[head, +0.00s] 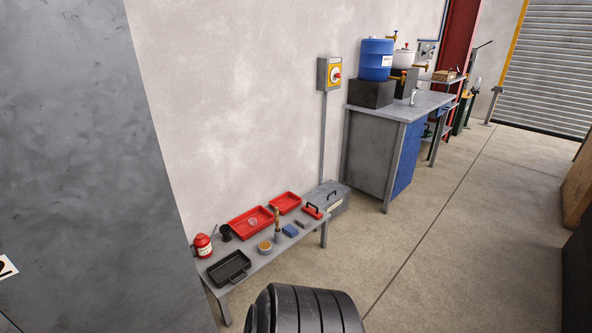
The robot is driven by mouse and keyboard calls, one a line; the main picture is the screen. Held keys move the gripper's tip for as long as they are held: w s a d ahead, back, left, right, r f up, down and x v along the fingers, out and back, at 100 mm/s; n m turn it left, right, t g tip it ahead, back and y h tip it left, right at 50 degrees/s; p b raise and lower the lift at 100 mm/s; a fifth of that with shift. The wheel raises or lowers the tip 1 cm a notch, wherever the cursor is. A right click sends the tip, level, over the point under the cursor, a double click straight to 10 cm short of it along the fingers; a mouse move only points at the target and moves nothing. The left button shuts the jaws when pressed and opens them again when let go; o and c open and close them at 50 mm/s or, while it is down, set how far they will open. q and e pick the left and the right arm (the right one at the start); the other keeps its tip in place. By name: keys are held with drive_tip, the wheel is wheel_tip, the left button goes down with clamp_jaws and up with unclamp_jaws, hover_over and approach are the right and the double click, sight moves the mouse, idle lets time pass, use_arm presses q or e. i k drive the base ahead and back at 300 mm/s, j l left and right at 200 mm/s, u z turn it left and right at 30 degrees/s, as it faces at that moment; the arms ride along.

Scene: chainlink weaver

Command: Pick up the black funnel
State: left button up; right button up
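A small dark, cup-like object (226,232), which looks like the black funnel, stands near the back left of a low grey bench (263,258) against the wall. It is small in the head view, so its exact shape is hard to tell. It is just right of a red can (203,245) and left of a red tray (251,222). Neither of my grippers shows in the head view.
A black tray (229,269), a brush, a second red tray (285,203) and small items crowd the bench. A tall grey panel (85,170) stands at left. A large black ribbed shape (308,310) fills the bottom middle. Floor at right is open.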

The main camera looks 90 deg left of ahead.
sight(224, 229)
drive_tip(key=j+u, duration=0.15)
drive_tip(key=u, duration=4.7)
